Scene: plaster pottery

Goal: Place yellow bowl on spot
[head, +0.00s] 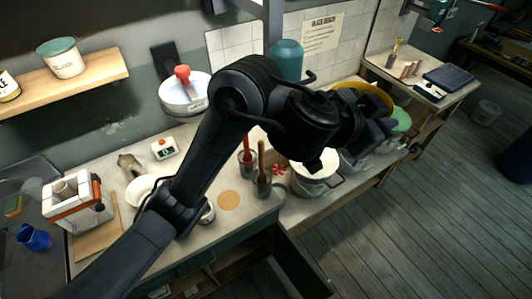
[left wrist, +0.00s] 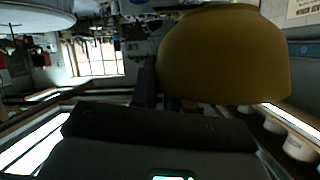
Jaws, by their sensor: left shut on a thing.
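The yellow bowl (head: 374,98) is at the end of my left arm in the head view, partly hidden behind the wrist. My left gripper (head: 382,124) is shut on it. In the left wrist view the bowl (left wrist: 225,55) fills the upper right, and the dark fingers (left wrist: 160,88) meet its left side. The bowl is held in the air above the right part of the counter. A round tan spot (head: 228,200) lies flat and bare on the counter, to the left of and nearer than the bowl. My right gripper is not in view.
A cup of tools (head: 262,186) and a red-handled tool in a jar (head: 247,158) stand beside the spot. A white bucket (head: 314,178) is to their right. A green-topped container (head: 401,120) is near the bowl. A teal vessel (head: 287,60) stands behind my arm.

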